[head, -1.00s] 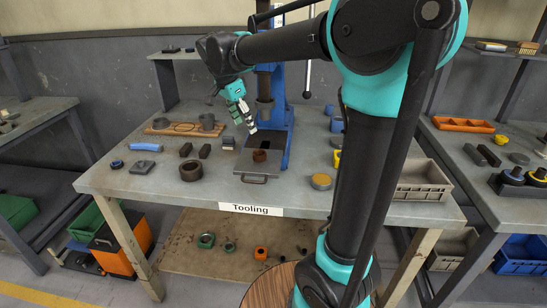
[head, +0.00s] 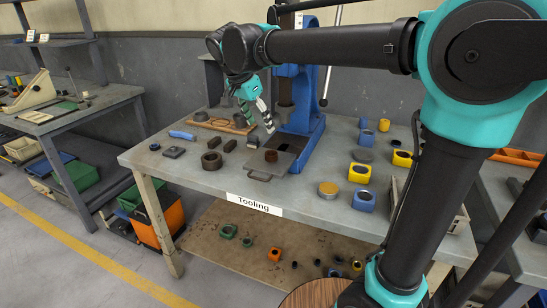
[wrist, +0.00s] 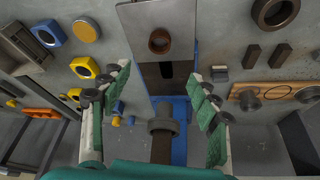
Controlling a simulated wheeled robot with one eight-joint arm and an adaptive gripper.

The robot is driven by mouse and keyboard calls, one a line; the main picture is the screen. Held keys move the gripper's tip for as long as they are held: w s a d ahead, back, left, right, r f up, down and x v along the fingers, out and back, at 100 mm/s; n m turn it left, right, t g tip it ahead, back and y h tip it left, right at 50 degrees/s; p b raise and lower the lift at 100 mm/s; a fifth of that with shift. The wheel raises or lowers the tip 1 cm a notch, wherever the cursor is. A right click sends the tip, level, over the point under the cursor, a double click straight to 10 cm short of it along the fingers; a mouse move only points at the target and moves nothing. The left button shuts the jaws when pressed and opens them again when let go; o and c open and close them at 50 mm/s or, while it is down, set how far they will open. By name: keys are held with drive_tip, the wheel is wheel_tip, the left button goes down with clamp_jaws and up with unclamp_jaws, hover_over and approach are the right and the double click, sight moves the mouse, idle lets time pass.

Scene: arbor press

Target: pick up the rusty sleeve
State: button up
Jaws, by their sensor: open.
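The rusty sleeve (head: 271,156) is a small brown ring standing on the flat grey plate (head: 264,170) at the foot of the blue arbor press (head: 303,125). In the wrist view the sleeve (wrist: 159,42) is at the top centre, on the same plate, with its open bore showing. My gripper (head: 267,120) is above the plate, beside the press column. In the wrist view my gripper (wrist: 161,82) has its two green-padded fingers wide apart with nothing between them. The sleeve lies beyond the fingertips, untouched.
The press ram (wrist: 162,125) hangs between the fingers in the wrist view. A larger dark brown ring (head: 211,161) and dark blocks stand left of the plate. Yellow and blue parts (head: 360,173) stand to its right. A wooden board (head: 220,122) lies behind.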

drive_tip(key=x, duration=0.7)
drive_tip(key=shift+x, duration=2.9)
drive_tip(key=shift+s, duration=0.15)
drive_tip(key=shift+c, duration=0.4)
drive_tip(key=c, duration=1.3)
drive_tip(key=shift+o, duration=0.2)
drive_tip(key=shift+r, duration=0.1)
